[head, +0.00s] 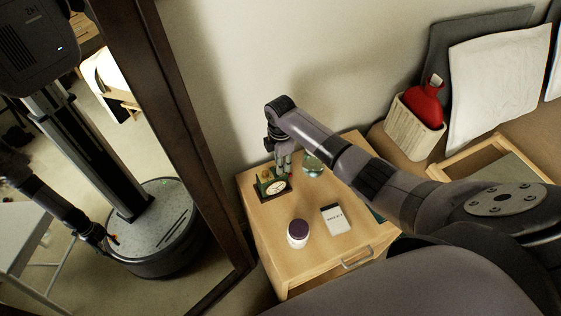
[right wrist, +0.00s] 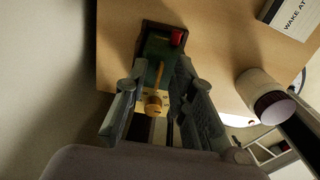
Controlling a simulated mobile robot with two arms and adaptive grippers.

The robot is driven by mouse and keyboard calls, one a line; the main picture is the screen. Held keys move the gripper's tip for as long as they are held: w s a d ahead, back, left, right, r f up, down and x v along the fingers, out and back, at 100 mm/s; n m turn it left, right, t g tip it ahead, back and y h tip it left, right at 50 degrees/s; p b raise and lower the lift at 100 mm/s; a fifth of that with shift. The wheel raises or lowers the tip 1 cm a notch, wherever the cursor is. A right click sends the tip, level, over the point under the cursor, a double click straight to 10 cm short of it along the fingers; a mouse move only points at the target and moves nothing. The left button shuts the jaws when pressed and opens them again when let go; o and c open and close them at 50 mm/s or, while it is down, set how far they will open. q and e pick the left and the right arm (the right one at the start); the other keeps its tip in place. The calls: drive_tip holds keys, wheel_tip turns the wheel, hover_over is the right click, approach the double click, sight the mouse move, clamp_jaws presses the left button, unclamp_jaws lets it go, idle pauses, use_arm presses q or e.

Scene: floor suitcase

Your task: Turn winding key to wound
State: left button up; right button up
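In the right wrist view the clock's green case (right wrist: 157,50) has a red part at one corner. A brass-coloured winding key (right wrist: 155,99) sticks out from a brass plate on it. My right gripper (head: 283,170) is at the clock. In the right wrist view its fingers (right wrist: 160,75) stand on either side of the key, apart, with a gap visible beside it. Whether either finger touches the key I cannot tell. My left gripper is not directly in view.
The nightstand (head: 275,255) also holds a purple-lidded white jar (head: 298,234), a "WAKE AT" card (head: 335,218) and a glass (head: 314,165) partly behind my arm. A dark-framed mirror (head: 190,130) stands left. A red bottle (head: 426,100) sits in a basket at right.

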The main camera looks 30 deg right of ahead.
drive_tip(key=shift+c, duration=0.4)
clamp_jaws()
